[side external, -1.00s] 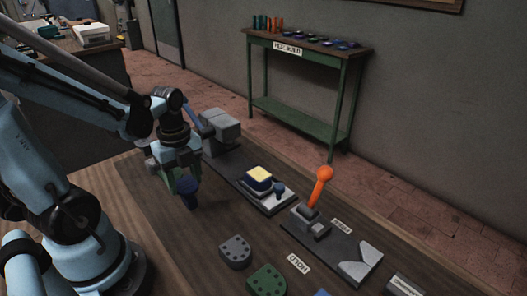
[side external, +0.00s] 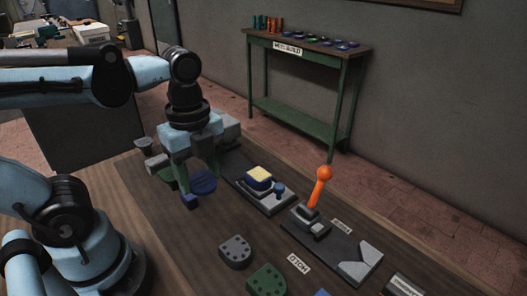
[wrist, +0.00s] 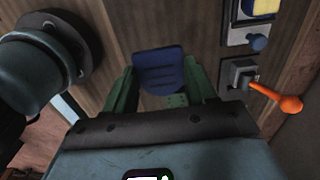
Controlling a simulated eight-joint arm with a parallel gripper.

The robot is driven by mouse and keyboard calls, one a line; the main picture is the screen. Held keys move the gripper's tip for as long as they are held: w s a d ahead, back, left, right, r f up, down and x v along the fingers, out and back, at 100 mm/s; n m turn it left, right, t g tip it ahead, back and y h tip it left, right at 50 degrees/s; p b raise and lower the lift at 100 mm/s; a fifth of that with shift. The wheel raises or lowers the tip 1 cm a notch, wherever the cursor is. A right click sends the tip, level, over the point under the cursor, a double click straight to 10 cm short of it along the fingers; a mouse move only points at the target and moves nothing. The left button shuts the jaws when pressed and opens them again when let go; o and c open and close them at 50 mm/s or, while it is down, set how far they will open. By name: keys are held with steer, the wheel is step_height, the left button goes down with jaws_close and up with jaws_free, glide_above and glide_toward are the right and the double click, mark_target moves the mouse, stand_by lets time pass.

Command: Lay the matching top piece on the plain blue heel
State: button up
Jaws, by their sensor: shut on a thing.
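The blue heel (side external: 258,184) sits in a grey holder with its pale yellow top face upward; in the wrist view only part of its yellow top (wrist: 262,7) shows at the upper right edge. My gripper (side external: 198,186) is shut on a dark blue top piece (side external: 204,182), also seen between the green fingers in the wrist view (wrist: 158,68). The piece is rounded with straight dark lines across its face. It is held above the table, left of the holder and apart from the heel.
An orange-knobbed lever (side external: 322,175) stands right of the heel. A grey piece (side external: 235,251) and a green piece (side external: 267,280) with holes lie in front. A green shelf table (side external: 308,47) stands behind.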

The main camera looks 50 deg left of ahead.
steer(key=w+a+r, duration=0.1)
steer(key=w+r, duration=0.1)
steer(key=w, duration=0.6)
glide_above(258, 174)
step_height(258, 174, down, 2)
steer(key=shift+w+f, duration=0.1)
steer(key=shift+f, duration=4.15)
steer(key=shift+f, duration=0.5)
steer(key=o, duration=1.1)
step_height(258, 174, up, 12)
steer(key=shift+r, duration=0.1)
